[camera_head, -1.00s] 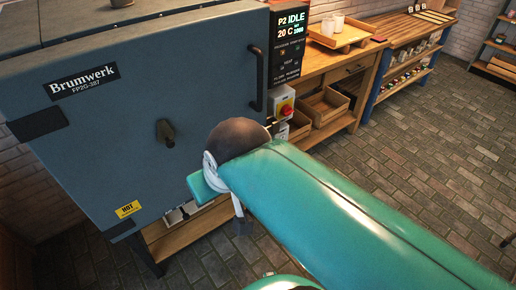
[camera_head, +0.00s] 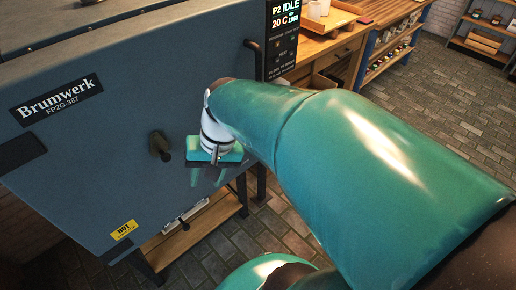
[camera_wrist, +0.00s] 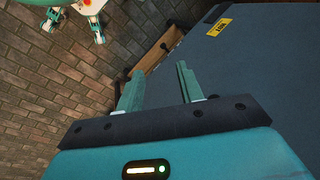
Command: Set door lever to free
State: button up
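The door lever (camera_head: 160,144) is a small dark handle on the front of the grey-blue Brumwerk kiln door (camera_head: 95,165). It points down and slightly right in the head view. My gripper (camera_head: 207,178) is just right of the lever and a little lower, with its fingers pointing down and nothing between them. The wrist view shows my gripper (camera_wrist: 158,84) with its two teal fingers apart and empty. I cannot tell the exact gap to the door.
A vertical door handle (camera_head: 252,75) is at the kiln's right edge, beside the lit display (camera_head: 284,14) reading P2 IDLE, 20 C. Wooden workbenches (camera_head: 330,45) stand behind. The brick floor (camera_head: 455,120) on the right is open. A yellow HOT label (camera_head: 124,230) is low on the door.

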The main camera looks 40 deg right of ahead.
jog(key=w+d+f+m+t+y, duration=0.3)
jog(key=d+f+m+y, duration=0.1)
jog(key=d+f+m, duration=0.25)
jog(key=w+d+f+m+t+y, duration=0.2)
jog(key=w+d+f+m+y, duration=0.15)
jog(key=d+f+m, duration=0.35)
jog(key=s+d+f+m+t+h, duration=0.3)
jog(key=d+f+m+t, duration=0.3)
jog(key=d, duration=0.3)
jog(key=s+d+f+m+t+h, duration=0.35)
jog(key=d+f+m+t, duration=0.2)
jog(key=d+m, duration=0.3)
jog(key=shift+g, duration=0.35)
jog(key=x, duration=0.9)
jog(key=d+x, duration=0.1)
jog(key=x, duration=0.3)
jog(key=shift+w+f, duration=0.4)
jog(key=shift+w, duration=0.15)
grip_shut()
